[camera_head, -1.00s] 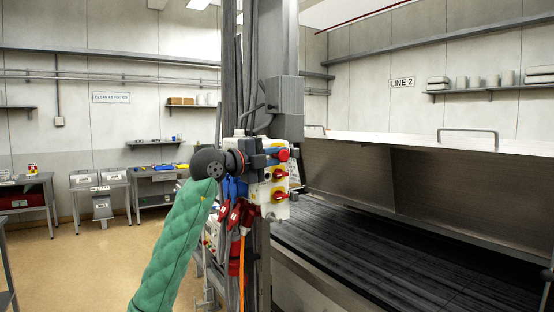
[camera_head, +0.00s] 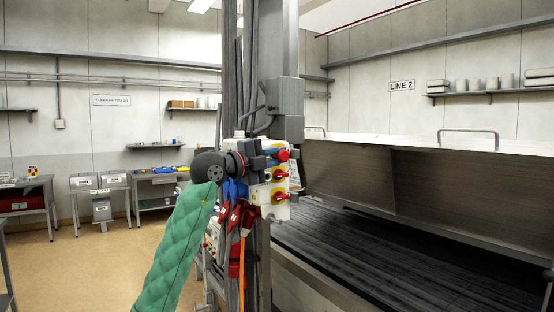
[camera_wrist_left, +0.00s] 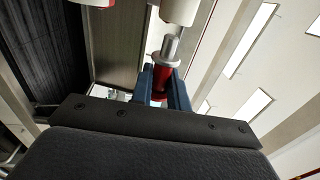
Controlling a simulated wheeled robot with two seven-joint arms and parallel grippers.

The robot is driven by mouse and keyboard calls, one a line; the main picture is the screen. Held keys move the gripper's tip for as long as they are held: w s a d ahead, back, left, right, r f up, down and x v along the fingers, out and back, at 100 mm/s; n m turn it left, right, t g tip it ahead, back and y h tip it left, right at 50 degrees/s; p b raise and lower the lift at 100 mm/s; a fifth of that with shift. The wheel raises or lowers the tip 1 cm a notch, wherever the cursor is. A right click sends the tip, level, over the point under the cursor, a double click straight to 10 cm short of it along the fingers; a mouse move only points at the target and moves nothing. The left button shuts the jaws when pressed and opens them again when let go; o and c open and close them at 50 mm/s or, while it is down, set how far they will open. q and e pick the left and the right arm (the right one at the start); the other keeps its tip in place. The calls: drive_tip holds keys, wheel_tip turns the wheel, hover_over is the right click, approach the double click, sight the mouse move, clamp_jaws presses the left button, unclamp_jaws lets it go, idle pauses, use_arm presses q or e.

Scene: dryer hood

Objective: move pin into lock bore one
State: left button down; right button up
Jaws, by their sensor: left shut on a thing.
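My left gripper (camera_head: 274,157) is in front of the white switch box (camera_head: 276,211) on the column. In the left wrist view its blue fingers (camera_wrist_left: 164,84) are shut on a pin (camera_wrist_left: 170,50) with a red body and a silver metal end. The metal end points away from the gripper, towards a pale cylinder (camera_wrist_left: 178,9); I cannot tell whether they touch. In the head view a red end (camera_head: 284,155) shows at the fingertips. I cannot make out lock bore one. My right gripper is not in view.
Red rotary switches on yellow plates (camera_head: 280,196) sit just below the gripper. Red plugs and an orange cable (camera_head: 241,270) hang beneath. The grey column (camera_head: 286,60) stands close behind. A metal hood (camera_head: 440,190) over a dark slatted bed is to the right.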

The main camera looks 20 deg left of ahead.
use_arm(q)
drive_tip(key=shift+f+t+h+b, duration=0.1)
drive_tip(key=shift+t+h+b, duration=0.25)
drive_tip(key=shift+b, duration=0.2)
idle(0.5)
drive_tip(key=shift+w+a, duration=0.95)
drive_tip(key=shift+a, duration=0.25)
idle(0.8)
drive_tip(key=c, duration=1.3)
unclamp_jaws()
drive_tip(key=shift+s, duration=0.1)
drive_tip(key=shift+s+a+f+b, duration=0.25)
drive_tip(key=shift+s+a+b, duration=0.05)
drive_tip(key=shift+s+a, duration=0.15)
drive_tip(key=b, duration=0.3)
approach(272, 156)
drive_tip(key=w, duration=0.2)
drive_tip(key=shift+w+d+r, duration=0.15)
drive_tip(key=shift+d+r, duration=0.15)
drive_tip(key=shift+d, duration=0.05)
